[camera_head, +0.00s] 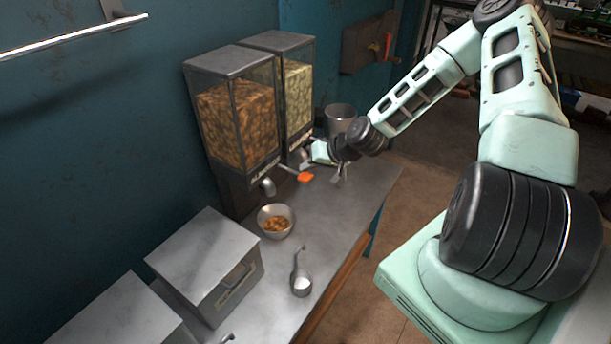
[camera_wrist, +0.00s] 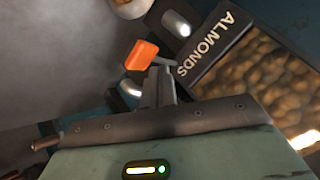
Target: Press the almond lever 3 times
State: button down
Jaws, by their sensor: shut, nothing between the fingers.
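The almond dispenser (camera_head: 235,125) is the nearer glass-fronted hopper, full of brown nuts; its ALMONDS label (camera_wrist: 205,45) shows in the wrist view. Its lever has an orange tip (camera_head: 305,177), which also shows in the wrist view (camera_wrist: 141,54). My gripper (camera_head: 339,177) is shut and empty, just right of the orange tip in the head view. In the wrist view my fingertips (camera_wrist: 158,74) are close to the lever; contact cannot be told. A metal bowl (camera_head: 276,236) holding some almonds stands on the counter near the spout (camera_head: 268,187).
A second dispenser (camera_head: 298,95) with pale contents stands behind the first. A metal cup (camera_head: 340,115) is behind my wrist. A ladle (camera_head: 301,287) with white contents lies on the counter (camera_head: 335,212) in front. A metal box (camera_head: 205,260) stands at left.

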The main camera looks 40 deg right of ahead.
aim_at(305, 176)
jog(key=shift+f, duration=0.1)
dwell(0.3)
jog(key=shift+f+b, duration=0.35)
jog(key=shift+f+b, duration=0.95)
jog(key=shift+f, duration=0.35)
dwell(1.2)
jog(key=shift+r, duration=0.15)
jog(key=shift+r+p, duration=1.25)
jog(key=shift+r, duration=0.35)
jog(key=shift+r+p, duration=1.95)
jog(key=shift+r, duration=0.6)
